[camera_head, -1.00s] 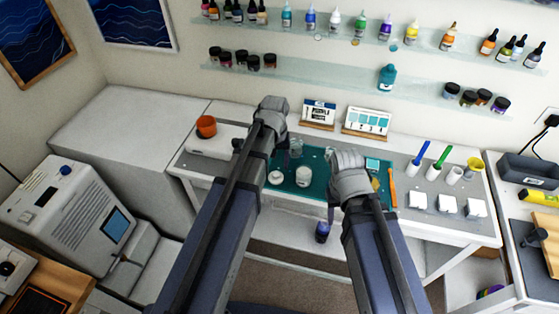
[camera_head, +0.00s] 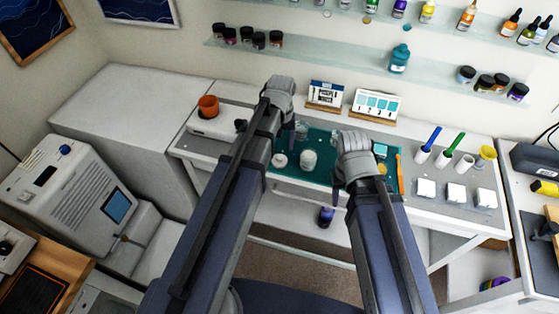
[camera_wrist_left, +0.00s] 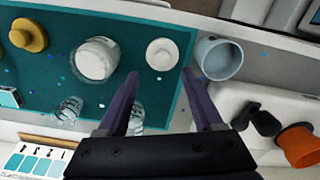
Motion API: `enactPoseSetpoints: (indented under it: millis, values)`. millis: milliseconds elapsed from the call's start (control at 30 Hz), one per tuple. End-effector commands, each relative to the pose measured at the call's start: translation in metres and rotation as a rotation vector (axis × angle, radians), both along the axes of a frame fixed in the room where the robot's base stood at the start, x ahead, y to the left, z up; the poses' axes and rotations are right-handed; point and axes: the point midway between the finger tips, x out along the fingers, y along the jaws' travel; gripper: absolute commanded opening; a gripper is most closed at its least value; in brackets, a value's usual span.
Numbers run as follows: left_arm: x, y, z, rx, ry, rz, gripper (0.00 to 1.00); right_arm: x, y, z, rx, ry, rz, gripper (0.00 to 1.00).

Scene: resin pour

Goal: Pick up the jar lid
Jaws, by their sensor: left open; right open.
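The jar lid (camera_wrist_left: 161,55) is a small white disc with a raised round middle. It lies on the teal mat (camera_wrist_left: 125,22), beside the white jar (camera_wrist_left: 96,60). In the head view the lid (camera_head: 280,160) is just left of the jar (camera_head: 308,161). In the left wrist view my left gripper (camera_wrist_left: 161,76) is open and empty, its fingertips just short of the lid and one to each side of it. In the head view its fingers are mostly hidden by the arm. My right gripper (camera_head: 337,181) is open near the mat's front right.
A grey-blue cup (camera_wrist_left: 218,58) stands close to the lid, by the mat's edge. Clear cups (camera_wrist_left: 68,110) stand near the left fingers. An orange cup (camera_head: 208,105) is at the left of the table. A yellow round piece (camera_wrist_left: 29,36) lies beyond the jar.

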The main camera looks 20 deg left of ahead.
Motion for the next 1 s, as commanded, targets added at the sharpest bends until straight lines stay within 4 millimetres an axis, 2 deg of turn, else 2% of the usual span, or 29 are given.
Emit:
enactPoseSetpoints:
  millis: [433, 733, 767, 1000]
  values:
    - [-0.007, 0.003, -0.05, 0.0, 0.0, 0.0, 0.68, 0.0, 0.0, -0.05, 0.0, 0.0, -0.001, 0.5]
    - [-0.007, 0.003, -0.05, 0.0, 0.0, 0.0, 0.68, 0.0, 0.0, -0.05, 0.0, 0.0, -0.001, 0.5]
    - [-0.007, 0.003, -0.05, 0.0, 0.0, 0.0, 0.66, 0.0, 0.0, -0.05, 0.0, 0.0, -0.001, 0.5]
    - [-0.007, 0.003, -0.05, 0.0, 0.0, 0.0, 0.39, 0.0, 0.0, -0.05, 0.0, 0.0, -0.001, 0.5]
